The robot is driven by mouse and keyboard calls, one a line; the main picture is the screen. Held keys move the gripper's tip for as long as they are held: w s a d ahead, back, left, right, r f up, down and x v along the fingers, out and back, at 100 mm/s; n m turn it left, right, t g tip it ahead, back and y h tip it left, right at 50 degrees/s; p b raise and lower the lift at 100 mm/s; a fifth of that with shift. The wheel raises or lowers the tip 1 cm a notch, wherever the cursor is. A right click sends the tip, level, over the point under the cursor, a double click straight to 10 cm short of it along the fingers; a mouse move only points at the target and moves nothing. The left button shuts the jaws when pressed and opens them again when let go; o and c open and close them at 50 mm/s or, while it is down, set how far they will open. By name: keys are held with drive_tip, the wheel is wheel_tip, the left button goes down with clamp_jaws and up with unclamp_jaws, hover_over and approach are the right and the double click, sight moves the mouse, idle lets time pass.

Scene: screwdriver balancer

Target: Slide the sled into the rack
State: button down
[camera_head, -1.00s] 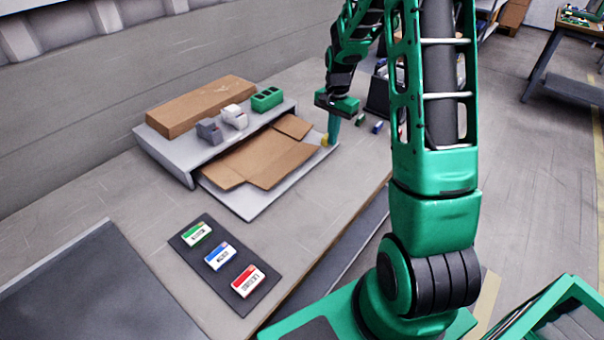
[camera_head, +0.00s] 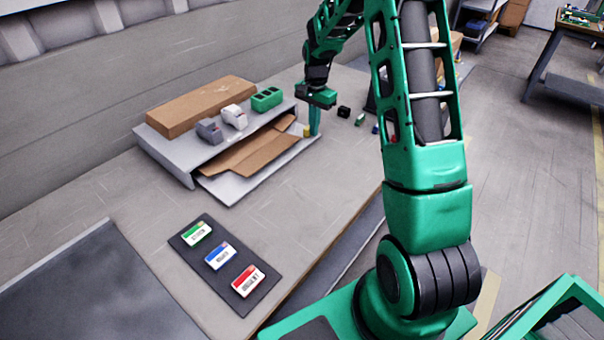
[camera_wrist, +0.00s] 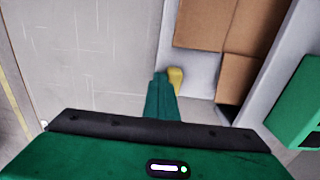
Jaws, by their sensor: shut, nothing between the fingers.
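The sled is a light grey flat tray (camera_head: 232,190) carrying brown folded cardboard (camera_head: 245,157). It lies partly under the grey rack shelf (camera_head: 172,160), with its near part sticking out. A small yellow knob (camera_head: 306,131) stands at the sled's right edge. My gripper (camera_head: 314,132) is shut and empty, pointing down beside the knob on its outer side. In the wrist view the green fingers (camera_wrist: 159,98) are side by side next to the yellow knob (camera_wrist: 175,80); whether they touch it I cannot tell.
On the rack sit a long brown box (camera_head: 200,105), grey and white small items and a green block (camera_head: 267,98). Small objects, including a black one (camera_head: 343,112), lie right of the gripper. A dark label board (camera_head: 225,262) lies in front.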

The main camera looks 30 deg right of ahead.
drive_tip(key=shift+w+a, duration=0.25)
drive_tip(key=shift+w, duration=0.35)
drive_tip(key=shift+s, duration=0.1)
drive_tip(key=shift+s+d, duration=0.25)
drive_tip(key=shift+s, duration=0.3)
wheel_tip(320, 180, up, 7)
drive_tip(key=shift+s+r, duration=0.1)
idle(0.4)
